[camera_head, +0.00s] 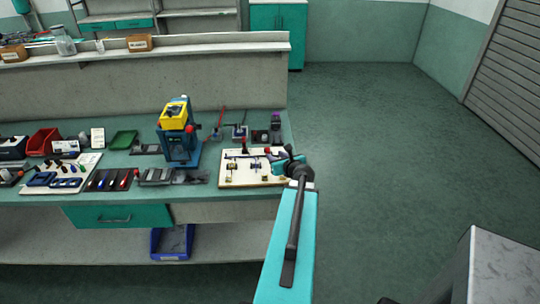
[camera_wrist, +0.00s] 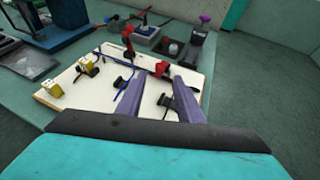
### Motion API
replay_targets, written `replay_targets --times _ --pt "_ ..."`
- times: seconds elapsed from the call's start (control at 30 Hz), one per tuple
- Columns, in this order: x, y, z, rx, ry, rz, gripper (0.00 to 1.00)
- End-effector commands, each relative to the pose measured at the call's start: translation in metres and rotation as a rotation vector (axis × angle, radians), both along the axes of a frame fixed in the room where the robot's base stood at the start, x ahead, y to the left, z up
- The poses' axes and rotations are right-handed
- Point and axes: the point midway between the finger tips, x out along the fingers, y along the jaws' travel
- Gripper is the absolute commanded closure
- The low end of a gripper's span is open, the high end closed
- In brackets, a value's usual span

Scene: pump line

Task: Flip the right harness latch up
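A cream harness board (camera_head: 239,183) lies on the bench at its right end; it also shows in the wrist view (camera_wrist: 98,97). A dark blue cable runs across it. A red latch (camera_wrist: 128,38) stands upright at its left; a second red latch (camera_wrist: 160,68), the right one, looks lower and flatter. Black clips (camera_wrist: 122,83) and yellow blocks (camera_wrist: 53,88) sit nearer. My gripper (camera_wrist: 159,78) is open and empty over the board's right part. The right red latch shows between its fingertips, apparently just beyond them; contact cannot be told. My wrist hides the board's near right part.
A blue press with a yellow top (camera_head: 174,125) stands to the left of the board. Small devices, one with a purple knob (camera_head: 276,118), stand behind it. A long low wall (camera_head: 120,90) runs along the bench's back.

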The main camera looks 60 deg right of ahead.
Motion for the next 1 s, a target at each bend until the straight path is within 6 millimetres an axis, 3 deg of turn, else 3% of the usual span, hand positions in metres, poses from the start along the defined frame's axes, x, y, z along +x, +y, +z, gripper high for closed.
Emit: replay_targets --times 0.7,1.0 --pt "0.047 -0.034 -0.022 0.001 0.001 0.001 0.66" --pt "0.055 -0.040 -0.027 0.000 0.000 0.001 0.66"
